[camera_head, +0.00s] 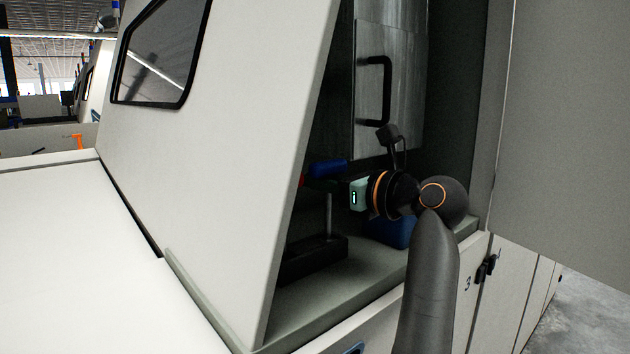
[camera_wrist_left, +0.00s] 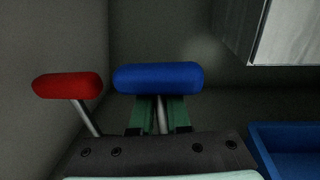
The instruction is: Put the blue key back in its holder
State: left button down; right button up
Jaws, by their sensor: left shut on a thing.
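The blue key has a rounded blue crossbar handle (camera_head: 328,169) on a thin metal shaft, inside the open cabinet. In the left wrist view its handle (camera_wrist_left: 158,77) lies level across the middle, with the shaft below it. My left gripper (camera_wrist_left: 162,116) is shut on that shaft, a green finger on each side. In the head view my left gripper (camera_head: 357,194) reaches in from the right, just below the handle. A metal shaft runs down to a black block (camera_head: 315,260) on the cabinet floor, which looks like the holder. I cannot tell how deep the key sits in it.
A red-handled key (camera_wrist_left: 68,85) stands close to the left; the white slanted panel (camera_head: 225,150) mostly hides it in the head view. A blue bin (camera_wrist_left: 290,150) is at the right. A metal door with a black handle (camera_head: 380,92) is behind. The cabinet floor (camera_head: 330,300) in front is clear.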

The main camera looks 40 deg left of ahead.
pick_arm(q)
jog(key=c, duration=0.8)
grip_release()
jog(key=d, duration=0.8)
jog(key=d+b, duration=0.1)
jog(key=d, duration=0.3)
jog(key=shift+w+d+r, duration=0.25)
jog(key=shift+r, duration=0.1)
